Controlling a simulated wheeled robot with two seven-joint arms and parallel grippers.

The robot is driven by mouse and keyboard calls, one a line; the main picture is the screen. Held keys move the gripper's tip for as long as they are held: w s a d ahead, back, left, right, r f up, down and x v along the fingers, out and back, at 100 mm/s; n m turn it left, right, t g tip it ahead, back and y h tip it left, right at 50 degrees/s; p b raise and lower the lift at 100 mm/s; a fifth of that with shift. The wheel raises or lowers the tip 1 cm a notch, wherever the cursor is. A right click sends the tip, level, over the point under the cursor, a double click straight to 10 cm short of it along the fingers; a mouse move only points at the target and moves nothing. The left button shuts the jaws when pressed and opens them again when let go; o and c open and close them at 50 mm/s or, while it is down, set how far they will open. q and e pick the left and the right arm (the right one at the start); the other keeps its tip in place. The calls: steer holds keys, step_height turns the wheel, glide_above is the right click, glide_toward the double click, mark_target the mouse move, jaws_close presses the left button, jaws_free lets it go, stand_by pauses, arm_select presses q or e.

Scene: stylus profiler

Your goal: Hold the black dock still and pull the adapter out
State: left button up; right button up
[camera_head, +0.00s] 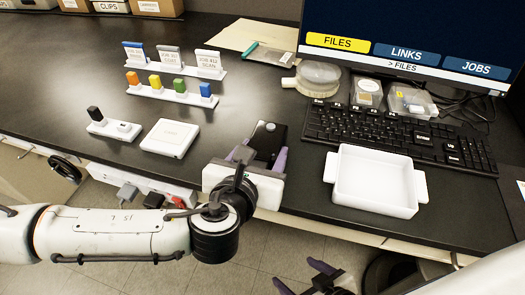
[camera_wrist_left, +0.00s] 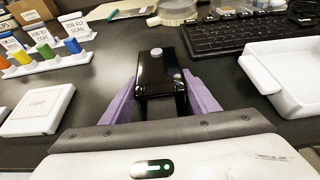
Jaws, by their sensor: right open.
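The black dock (camera_head: 268,138) is a dark box with a small round grey spot on top, near the desk's front edge. It fills the middle of the left wrist view (camera_wrist_left: 160,80). My left gripper (camera_head: 262,153) has its purple fingers (camera_wrist_left: 163,98) along both sides of the dock, with no clear gap, and looks shut on it. I cannot make out the adapter as a separate part; the dock's near end is partly hidden by my gripper. My right gripper (camera_head: 303,277) is open and empty, low at the picture's bottom, in front of the desk.
A white tray (camera_head: 410,209) stands right of the dock, below the keyboard (camera_head: 400,135). A white square box (camera_head: 170,138) and a small stand with a black stick (camera_head: 95,114) are left. Racks of coloured sticks (camera_head: 172,94) and label cards stand behind.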

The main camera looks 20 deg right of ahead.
arm_select(q)
steer(key=o, duration=0.3)
steer(key=c, duration=1.2)
steer(key=shift+o, duration=0.2)
steer(key=shift+f, duration=0.15)
